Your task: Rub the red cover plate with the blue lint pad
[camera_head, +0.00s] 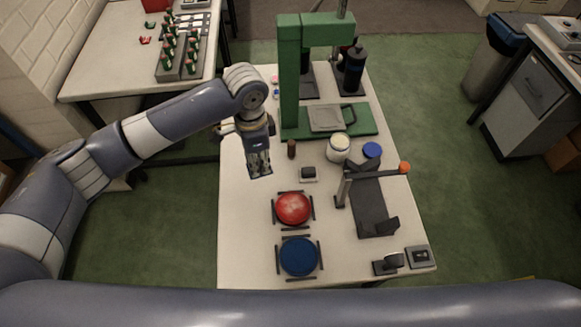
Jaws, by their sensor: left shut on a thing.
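The red cover plate (293,208) is a round red disc lying on the white table, framed by short dark bars. My left gripper (260,172) points down above the table, up and to the left of the red plate and apart from it. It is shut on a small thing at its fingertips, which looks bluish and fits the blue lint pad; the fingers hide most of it. My right gripper is not in view.
A round blue disc (299,256) sits in a similar frame in front of the red plate. A green press (290,80) stands at the back. A white jar (338,148), a small dark block (308,173) and a dark stand (370,205) with an orange-tipped arm are to the right.

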